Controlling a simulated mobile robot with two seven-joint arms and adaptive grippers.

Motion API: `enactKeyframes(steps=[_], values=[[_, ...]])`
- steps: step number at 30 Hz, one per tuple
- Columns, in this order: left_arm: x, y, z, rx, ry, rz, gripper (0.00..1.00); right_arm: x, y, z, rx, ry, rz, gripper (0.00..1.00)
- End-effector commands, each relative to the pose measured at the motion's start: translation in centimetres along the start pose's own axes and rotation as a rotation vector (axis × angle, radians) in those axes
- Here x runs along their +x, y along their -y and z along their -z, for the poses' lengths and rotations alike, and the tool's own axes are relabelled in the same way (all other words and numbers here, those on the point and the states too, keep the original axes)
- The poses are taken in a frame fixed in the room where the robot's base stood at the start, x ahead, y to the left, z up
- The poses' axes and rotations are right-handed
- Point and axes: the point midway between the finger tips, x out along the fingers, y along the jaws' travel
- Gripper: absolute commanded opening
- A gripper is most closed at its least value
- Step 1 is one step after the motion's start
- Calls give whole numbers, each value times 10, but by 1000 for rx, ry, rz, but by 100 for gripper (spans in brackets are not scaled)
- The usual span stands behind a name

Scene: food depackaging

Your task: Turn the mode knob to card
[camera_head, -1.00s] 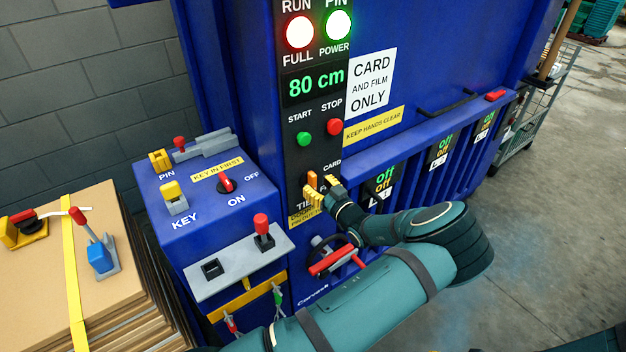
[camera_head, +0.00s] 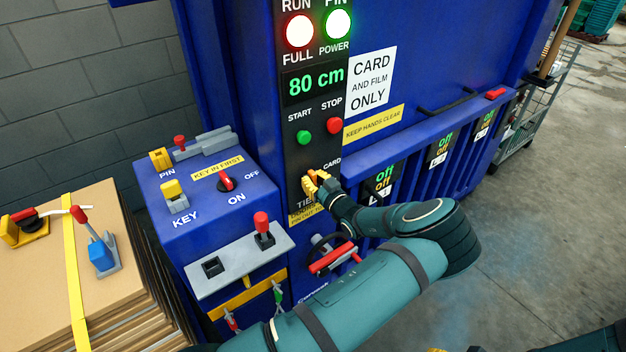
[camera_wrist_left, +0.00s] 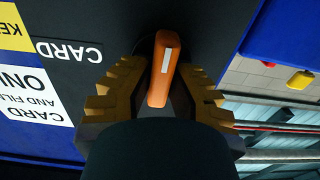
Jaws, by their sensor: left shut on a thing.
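The mode knob is an orange bar with a white stripe (camera_wrist_left: 160,82) on the dark control panel (camera_head: 297,140). In the left wrist view it stands between the yellow fingers of my left gripper (camera_wrist_left: 154,95), which is shut on it. In the head view my left gripper (camera_head: 314,186) is at the knob and covers most of it. The printed word CARD (camera_head: 332,163) is above and right of the gripper; it also shows in the left wrist view (camera_wrist_left: 70,51). The lower mode label is partly hidden by the fingers. Only a yellow sliver, possibly my right gripper, shows at the bottom edge.
The green start button (camera_head: 304,137) and red stop button (camera_head: 334,125) are above the knob. A red-handled wheel (camera_head: 332,258) is below my left gripper. A blue box (camera_head: 205,225) with a key switch stands left. Stacked cardboard (camera_head: 40,290) is at far left.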

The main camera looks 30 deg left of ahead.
Motion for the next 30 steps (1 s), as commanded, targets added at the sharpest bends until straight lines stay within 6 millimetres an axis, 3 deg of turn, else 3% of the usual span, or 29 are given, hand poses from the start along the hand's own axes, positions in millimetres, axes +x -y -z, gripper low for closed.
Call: enactKeyframes(steps=[11,30], values=[[1,1,-2,-92,0,1,0,16,-6,-3,2,-1,-1,50],[2,5,-5,-658,-3,3,0,104,-37,-19,-3,14,-14,50]])
